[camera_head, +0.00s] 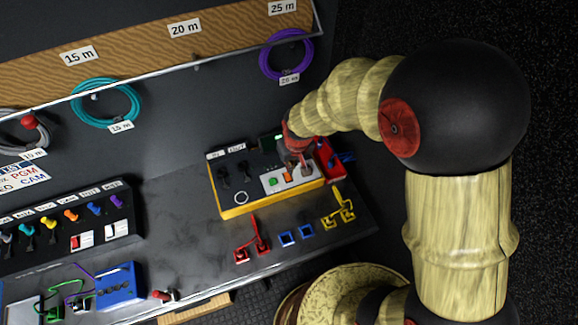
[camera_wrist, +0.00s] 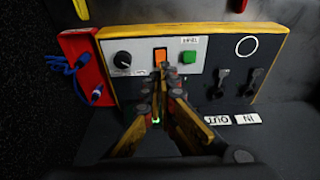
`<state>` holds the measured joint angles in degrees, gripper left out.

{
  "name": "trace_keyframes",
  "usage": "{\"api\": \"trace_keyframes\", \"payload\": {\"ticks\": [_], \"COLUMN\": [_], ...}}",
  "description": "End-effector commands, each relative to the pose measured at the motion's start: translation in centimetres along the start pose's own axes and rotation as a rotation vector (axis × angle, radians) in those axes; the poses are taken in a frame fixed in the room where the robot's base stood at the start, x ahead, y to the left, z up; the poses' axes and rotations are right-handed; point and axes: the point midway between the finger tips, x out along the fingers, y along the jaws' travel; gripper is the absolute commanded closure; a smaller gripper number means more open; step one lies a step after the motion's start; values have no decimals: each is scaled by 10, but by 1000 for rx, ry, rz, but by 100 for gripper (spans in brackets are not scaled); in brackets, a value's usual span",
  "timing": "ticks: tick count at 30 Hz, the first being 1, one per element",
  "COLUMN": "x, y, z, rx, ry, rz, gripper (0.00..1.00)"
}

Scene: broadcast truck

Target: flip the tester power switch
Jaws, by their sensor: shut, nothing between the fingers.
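The tester (camera_head: 231,211) is a yellow-edged box with a dark face, on the bench below my arm. Its pale panel holds an orange rocker switch (camera_wrist: 161,56), a green button (camera_wrist: 189,57) and a black knob (camera_wrist: 122,60). The orange switch also shows in the head view (camera_head: 288,177), beside my gripper (camera_head: 304,170). In the wrist view my gripper (camera_wrist: 165,80) is shut and empty, with its fingertips just in front of the panel, close below the orange switch. The fingers hide the panel's lower middle; I cannot tell whether they touch it, nor the switch's position.
A red block with blue leads (camera_wrist: 83,68) adjoins the tester. Two black connectors (camera_wrist: 218,84) sit in the tester's face near IN and OUT labels. Red, blue and yellow connectors (camera_head: 287,238) lie in front. Coiled cables (camera_head: 106,102) hang on the wall behind.

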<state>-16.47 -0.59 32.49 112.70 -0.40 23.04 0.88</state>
Motion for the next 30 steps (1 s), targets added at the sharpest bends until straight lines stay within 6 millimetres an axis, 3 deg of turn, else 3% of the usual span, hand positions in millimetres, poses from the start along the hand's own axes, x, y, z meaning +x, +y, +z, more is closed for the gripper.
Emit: {"api": "trace_keyframes", "payload": {"ticks": [3, 9, 30], "x": [-22, -40, -42], "y": [0, 0, 0], "z": [3, 8, 12], "rx": [0, 0, -1], "ry": [2, 0, -15], "rz": [0, 0, 0], "gripper": [100, 100, 100]}}
